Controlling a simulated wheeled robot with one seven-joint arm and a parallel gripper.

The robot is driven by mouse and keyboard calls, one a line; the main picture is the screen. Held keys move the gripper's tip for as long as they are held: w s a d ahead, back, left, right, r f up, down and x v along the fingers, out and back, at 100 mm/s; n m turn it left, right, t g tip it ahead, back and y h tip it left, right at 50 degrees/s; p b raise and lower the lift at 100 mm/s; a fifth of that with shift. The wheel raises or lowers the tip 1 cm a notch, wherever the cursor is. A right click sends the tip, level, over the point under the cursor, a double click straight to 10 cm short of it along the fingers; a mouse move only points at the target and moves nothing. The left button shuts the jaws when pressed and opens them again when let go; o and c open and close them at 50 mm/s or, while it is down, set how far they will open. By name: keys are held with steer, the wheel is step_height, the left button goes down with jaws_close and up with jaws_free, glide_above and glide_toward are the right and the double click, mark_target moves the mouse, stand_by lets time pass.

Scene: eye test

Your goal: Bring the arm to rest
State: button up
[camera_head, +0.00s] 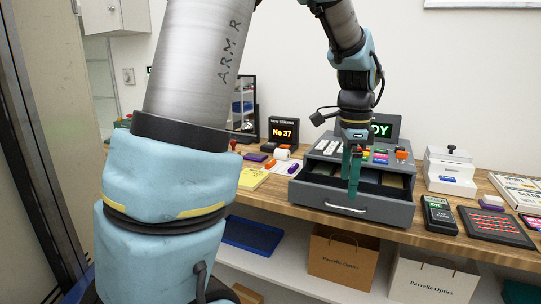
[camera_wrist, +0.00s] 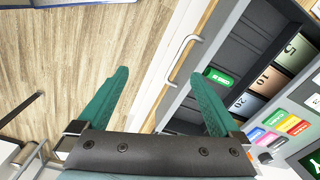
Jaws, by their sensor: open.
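My gripper (camera_head: 352,178) hangs with its teal fingers pointing down in front of the grey cash register (camera_head: 318,152), over its pulled-out drawer (camera_head: 330,196). The gripper is open and empty. In the wrist view its two fingers (camera_wrist: 160,75) stand wide apart, with nothing between them. The drawer's pale handle (camera_wrist: 180,60) shows just beyond the fingers. Whether a finger touches the drawer, I cannot tell. My arm reaches up and out of the head view.
The wooden counter (camera_head: 413,235) holds a "No 37" display (camera_head: 283,131), a yellow pad (camera_head: 252,178), a card terminal (camera_head: 438,214) and a dark tray (camera_head: 497,227). Paper bags (camera_head: 342,258) and a blue tray (camera_head: 252,235) are on the shelf below. A metal-framed panel stands at far left.

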steer(key=s+a+f+n, duration=0.2)
steer(key=a+n, duration=0.4)
steer(key=a, duration=0.2)
steer(key=s+a+f+n+t, duration=0.1)
steer(key=a+f+n, duration=0.2)
steer(key=a+n, duration=0.3)
steer(key=s+a+f+n, duration=0.2)
steer(key=a+n, duration=0.4)
steer(key=a, duration=0.4)
steer(key=shift+s+a+f, duration=0.2)
steer(key=shift+s+f, duration=0.1)
steer(key=shift+f, duration=0.35)
steer(key=shift+c, duration=0.2)
